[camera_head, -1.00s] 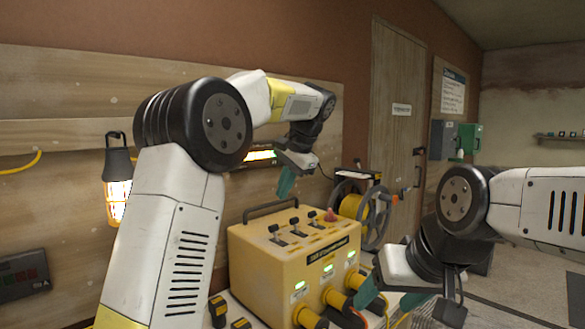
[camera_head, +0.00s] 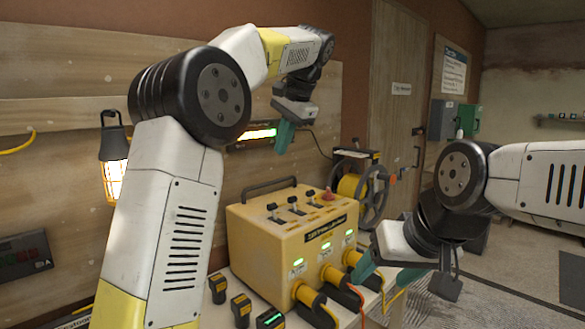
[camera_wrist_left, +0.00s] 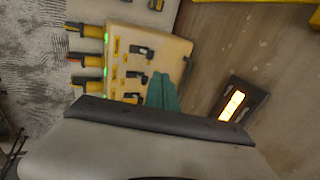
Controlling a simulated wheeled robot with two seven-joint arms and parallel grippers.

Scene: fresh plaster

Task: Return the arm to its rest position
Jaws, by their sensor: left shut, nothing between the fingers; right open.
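My left gripper (camera_head: 284,136) hangs in the air above and behind the yellow power box (camera_head: 290,240), apart from it. Its teal fingers are together with nothing between them, and they also show in the left wrist view (camera_wrist_left: 163,92). My right gripper (camera_head: 405,277) is at the lower right, in front of and to the right of the box. Its fingers are apart and empty. The box shows in the left wrist view (camera_wrist_left: 170,45) with its switches and several plugs. In the head view, three plugs sit in its front, below green lights.
A lit lantern (camera_head: 113,165) hangs on the wooden wall at left. A glowing bar display (camera_head: 258,134) is on the wall behind my left gripper. A cable reel (camera_head: 368,190) stands right of the box. Several small yellow-black blocks (camera_head: 241,308) lie in front. A door (camera_head: 394,100) is behind.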

